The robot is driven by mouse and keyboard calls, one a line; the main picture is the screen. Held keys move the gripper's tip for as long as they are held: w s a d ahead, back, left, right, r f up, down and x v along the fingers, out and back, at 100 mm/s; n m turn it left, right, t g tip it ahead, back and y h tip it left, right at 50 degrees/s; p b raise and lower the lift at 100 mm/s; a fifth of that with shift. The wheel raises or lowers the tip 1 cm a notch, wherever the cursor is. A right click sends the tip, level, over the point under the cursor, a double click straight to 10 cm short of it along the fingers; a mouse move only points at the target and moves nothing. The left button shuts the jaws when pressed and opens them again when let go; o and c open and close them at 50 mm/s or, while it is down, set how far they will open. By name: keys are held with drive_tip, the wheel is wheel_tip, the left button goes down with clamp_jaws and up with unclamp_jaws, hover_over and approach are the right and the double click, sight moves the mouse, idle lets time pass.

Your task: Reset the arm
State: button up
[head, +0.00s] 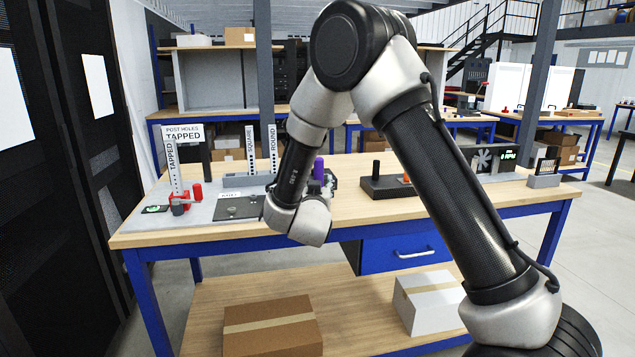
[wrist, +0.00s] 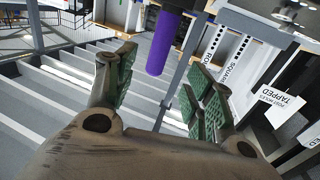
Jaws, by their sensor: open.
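My arm reaches down over the bench (head: 350,215) in the head view. My gripper (head: 328,183) is mostly hidden behind my wrist there. The wrist view shows my gripper (wrist: 160,85) with its two green-padded fingers spread apart. A purple cylinder (head: 318,168) stands close beside my gripper in the head view. It also shows in the wrist view (wrist: 163,42), near the top between the fingers. The gap between the fingertips looks empty; I cannot tell how far the cylinder is from them.
On the bench's left are a red fixture (head: 185,200), a dark plate (head: 238,207) and upright SQUARE and ROUND posts (head: 272,145). A black block (head: 385,187) and a small display (head: 543,181) stand to the right. Boxes (head: 272,328) lie on the lower shelf. A dark rack (head: 60,180) stands left.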

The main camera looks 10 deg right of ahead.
drive_tip(key=shift+s, duration=0.2)
drive_tip(key=s+a+f+n+g+y, duration=0.2)
drive_tip(key=s+a+f+g+y, duration=0.15)
drive_tip(key=f, duration=0.25)
drive_tip(key=s+a+f+n+g+y, duration=0.1)
drive_tip(key=s+a+f+g+y, duration=0.2)
drive_tip(key=f, duration=0.4)
drive_tip(key=s+r+n+g, duration=0.1)
drive_tip(key=s+r+g, duration=0.1)
drive_tip(key=s+g, duration=0.4)
drive_tip(key=s+d+r, duration=0.6)
drive_tip(key=s+d, duration=0.2)
drive_tip(key=s, duration=0.1)
drive_tip(key=s+d+r+h, duration=0.1)
drive_tip(key=s+d+r, duration=0.6)
drive_tip(key=s, duration=0.3)
drive_tip(key=s+d+r+m+h, duration=0.1)
drive_tip(key=s+d+r, duration=0.5)
drive_tip(key=s+d, duration=0.4)
drive_tip(key=shift+r, duration=0.25)
drive_tip(key=shift+s+g, duration=0.1)
drive_tip(key=shift+g, duration=0.15)
